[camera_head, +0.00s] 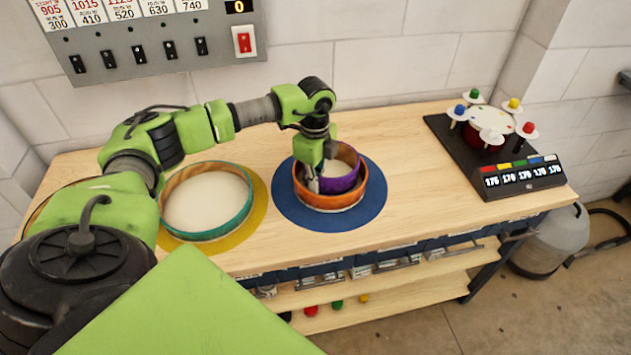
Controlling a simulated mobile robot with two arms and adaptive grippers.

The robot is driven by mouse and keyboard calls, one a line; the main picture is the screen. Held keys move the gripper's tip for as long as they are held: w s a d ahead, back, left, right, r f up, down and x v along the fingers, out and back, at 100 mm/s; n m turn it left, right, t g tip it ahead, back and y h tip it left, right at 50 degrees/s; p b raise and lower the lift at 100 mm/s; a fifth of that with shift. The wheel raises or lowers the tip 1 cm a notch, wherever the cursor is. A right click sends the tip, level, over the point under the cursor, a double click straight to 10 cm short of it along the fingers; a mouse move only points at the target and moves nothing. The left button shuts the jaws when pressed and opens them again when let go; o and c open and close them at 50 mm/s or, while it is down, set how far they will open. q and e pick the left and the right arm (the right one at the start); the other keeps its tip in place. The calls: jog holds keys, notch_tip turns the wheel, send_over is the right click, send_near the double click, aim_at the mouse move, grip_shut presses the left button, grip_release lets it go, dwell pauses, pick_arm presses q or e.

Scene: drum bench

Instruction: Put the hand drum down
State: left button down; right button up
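An orange hand drum (345,201) rests on a round blue mat (283,205) on the bench. A smaller purple hand drum (345,184) with a pale head shows within the orange rim; I cannot tell whether it touches the orange drum. A teal hand drum (207,236) with a pale head lies on a yellow mat (258,212) to the left. My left gripper (313,181) points down at the left side of the purple and orange rims. Its fingertips are small and partly hidden, so its grip is unclear. My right gripper is not in view.
The wooden bench (430,195) is clear between the blue mat and a black stand (520,178) with coloured knobs and number labels at right. A switch panel (150,45) hangs on the wall behind. A lower shelf (400,290) and a grey tank (550,242) show below.

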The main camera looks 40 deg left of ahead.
pick_arm(q)
jog(key=c, duration=2.6)
grip_release()
jog(key=shift+o, duration=0.2)
jog(key=shift+r, duration=0.2)
notch_tip(320, 180, up, 13)
jog(key=b, duration=0.1)
jog(key=shift+b, duration=0.35)
jog(key=shift+f, duration=0.1)
